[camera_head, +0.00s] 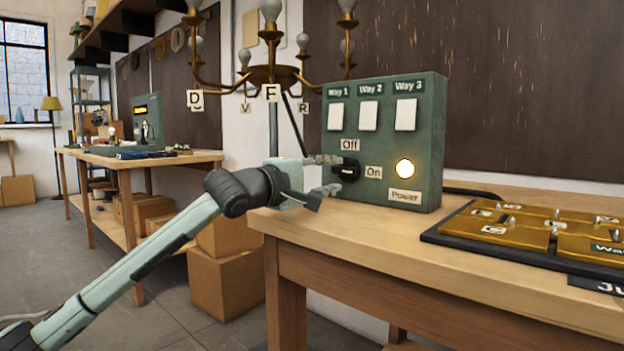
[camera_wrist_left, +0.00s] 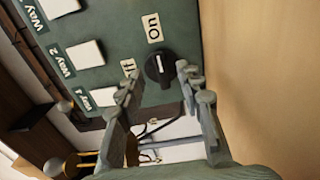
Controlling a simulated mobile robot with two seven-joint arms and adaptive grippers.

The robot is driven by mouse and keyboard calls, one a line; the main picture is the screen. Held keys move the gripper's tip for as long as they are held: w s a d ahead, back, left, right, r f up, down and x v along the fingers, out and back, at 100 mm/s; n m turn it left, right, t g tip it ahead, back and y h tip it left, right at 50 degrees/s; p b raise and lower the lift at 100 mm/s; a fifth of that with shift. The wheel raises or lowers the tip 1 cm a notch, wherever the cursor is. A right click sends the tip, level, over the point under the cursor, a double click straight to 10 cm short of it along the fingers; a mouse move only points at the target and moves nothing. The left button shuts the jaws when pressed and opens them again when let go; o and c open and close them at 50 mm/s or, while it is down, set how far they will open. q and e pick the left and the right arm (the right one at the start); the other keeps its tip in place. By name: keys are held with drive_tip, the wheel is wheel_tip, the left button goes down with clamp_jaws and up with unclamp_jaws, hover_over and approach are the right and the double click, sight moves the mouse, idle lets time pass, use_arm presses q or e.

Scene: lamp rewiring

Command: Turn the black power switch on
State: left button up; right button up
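The black power switch (camera_head: 347,170) is a round knob on the front of the green control box (camera_head: 432,140), between an "Off" label (camera_head: 349,145) above and an "On" label (camera_head: 374,171) to its right. Its pale mark lies level, in line with "On"; in the left wrist view the knob (camera_wrist_left: 158,69) shows its mark in line with "On" too. The round power lamp (camera_head: 404,169) glows. My left gripper (camera_head: 334,175) is open in front of the knob, one finger above and one below. I cannot tell whether the fingers touch it. My right gripper is out of view.
The box stands on a wooden workbench (camera_head: 420,255). Three white rocker switches (camera_head: 369,115) sit above the knob. A brass chandelier (camera_head: 270,75) hangs behind my gripper. A black tray with brass plates (camera_head: 530,230) lies to the right. Bare bench top lies in front of the box.

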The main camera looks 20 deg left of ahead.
use_arm(q)
drive_tip(key=v, duration=0.7)
drive_tip(key=shift+r, duration=0.1)
